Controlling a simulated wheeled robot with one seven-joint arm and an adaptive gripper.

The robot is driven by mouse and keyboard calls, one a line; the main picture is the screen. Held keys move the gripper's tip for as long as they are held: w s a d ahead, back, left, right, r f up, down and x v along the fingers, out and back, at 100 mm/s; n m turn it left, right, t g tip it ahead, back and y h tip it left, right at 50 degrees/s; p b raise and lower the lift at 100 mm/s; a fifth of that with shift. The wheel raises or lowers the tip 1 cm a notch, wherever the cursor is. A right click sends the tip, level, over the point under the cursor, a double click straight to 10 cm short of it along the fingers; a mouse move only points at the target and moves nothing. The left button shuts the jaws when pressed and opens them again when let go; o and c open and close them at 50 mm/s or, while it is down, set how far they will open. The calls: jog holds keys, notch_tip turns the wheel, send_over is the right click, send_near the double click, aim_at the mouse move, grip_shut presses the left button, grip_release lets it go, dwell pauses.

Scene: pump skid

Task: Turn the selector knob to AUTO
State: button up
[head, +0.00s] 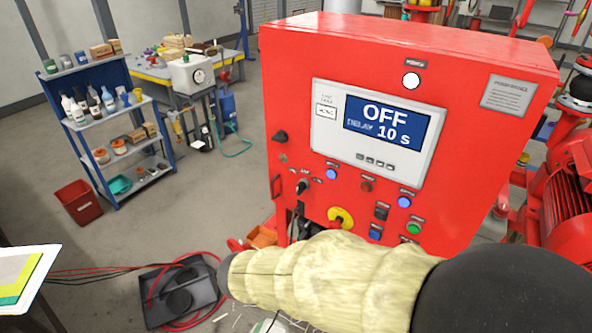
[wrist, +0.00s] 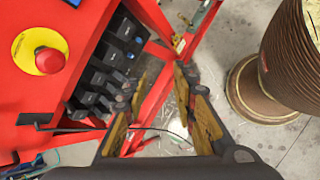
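The red control cabinet (head: 440,90) fills the middle and right of the head view. Its screen (head: 387,124) reads OFF and DELAY 10 s. A small dark selector knob (head: 302,187) sits on the lower left of its front, with small labels around it too small to read. Another dark knob (head: 280,136) is higher, near the left edge. I cannot make out the selector knob in the wrist view. My gripper (wrist: 162,72) is open and empty in the wrist view, its fingers apart beside the cabinet's edge. In the head view I cannot clearly make out the gripper.
A yellow-ringed red stop button (wrist: 41,52) stands out from the panel; black blocks (wrist: 105,75) line its edge. A ribbed brown cylinder (wrist: 292,50) stands right. Blue shelves (head: 110,120), a red bin (head: 80,202) and a dark tray (head: 178,290) stand left.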

jog(key=w+a+r+n+t+h+p, duration=0.1)
jog(key=w+a+r+n+t, duration=0.15)
jog(key=w+n, duration=0.2)
jog(key=w+a+r+n+t+h+p, duration=0.1)
jog(key=w+a+r+n+t+h, duration=0.1)
jog(key=w+a+n+t, duration=0.3)
jog(key=n+t, duration=0.3)
send_near(297, 187)
jog(key=w, duration=0.1)
jog(key=shift+s+d+b+x, duration=0.15)
jog(key=shift+b+x, duration=0.1)
jog(key=shift+x, duration=1.9)
jog(key=shift+s+d+b+x, duration=0.1)
jog(key=shift+b+x, duration=0.15)
jog(key=shift+x, duration=1.9)
jog(key=shift+r, duration=0.1)
jog(key=shift+c, duration=0.8)
grip_shut()
